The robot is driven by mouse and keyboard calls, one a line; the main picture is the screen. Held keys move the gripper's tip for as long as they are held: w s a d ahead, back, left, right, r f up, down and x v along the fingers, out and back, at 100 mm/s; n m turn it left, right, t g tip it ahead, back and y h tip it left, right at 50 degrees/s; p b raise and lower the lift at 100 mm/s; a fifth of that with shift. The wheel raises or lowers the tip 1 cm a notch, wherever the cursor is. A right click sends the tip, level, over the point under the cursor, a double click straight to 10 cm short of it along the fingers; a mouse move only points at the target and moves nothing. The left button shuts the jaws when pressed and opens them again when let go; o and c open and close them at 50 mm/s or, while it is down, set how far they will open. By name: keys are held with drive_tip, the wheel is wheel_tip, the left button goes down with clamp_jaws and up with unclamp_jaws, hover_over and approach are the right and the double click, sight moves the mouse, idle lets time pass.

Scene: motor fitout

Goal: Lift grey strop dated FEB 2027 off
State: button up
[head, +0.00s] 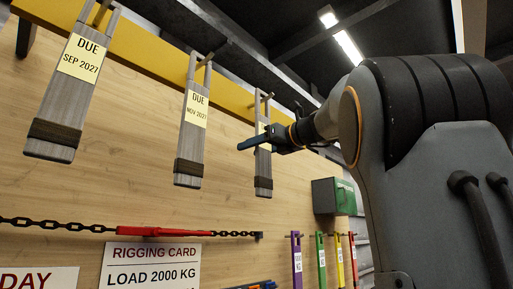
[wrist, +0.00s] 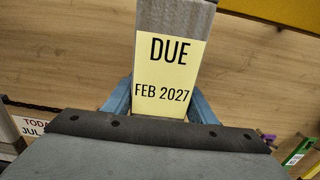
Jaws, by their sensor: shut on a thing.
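The grey strop dated FEB 2027 (wrist: 172,18) fills the middle of the wrist view, its yellow label reading DUE FEB 2027. It also shows in the head view (head: 263,172), hanging from a peg at the right end of the row, partly hidden by my gripper. My gripper (head: 250,142) is shut on this strop near its label, with a blue finger on each side of it in the wrist view. Two other grey strops hang to the left, one labelled SEP 2027 (head: 60,115) and one labelled NOV 2027 (head: 191,145).
A yellow beam (head: 150,45) with pegs runs above the wooden board (head: 120,180). A chain with a red tensioner (head: 165,232) crosses below the strops. A rigging card (head: 150,270), a green box (head: 333,197) and several coloured tags (head: 320,258) are lower down.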

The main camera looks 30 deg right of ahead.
drive_tip(key=shift+s+r, duration=0.1)
drive_tip(key=shift+r, duration=0.05)
drive_tip(key=shift+s+d+r+p, duration=0.2)
drive_tip(key=shift+s+r+p, duration=0.1)
drive_tip(key=shift+s+p, duration=0.2)
idle(0.5)
drive_tip(key=shift+v, duration=2.2)
drive_tip(key=shift+s, duration=0.15)
drive_tip(key=p+v, duration=0.1)
drive_tip(key=v, duration=0.6)
drive_tip(key=shift+s, duration=0.3)
drive_tip(key=shift+d+r, duration=0.1)
drive_tip(key=shift+d, duration=0.1)
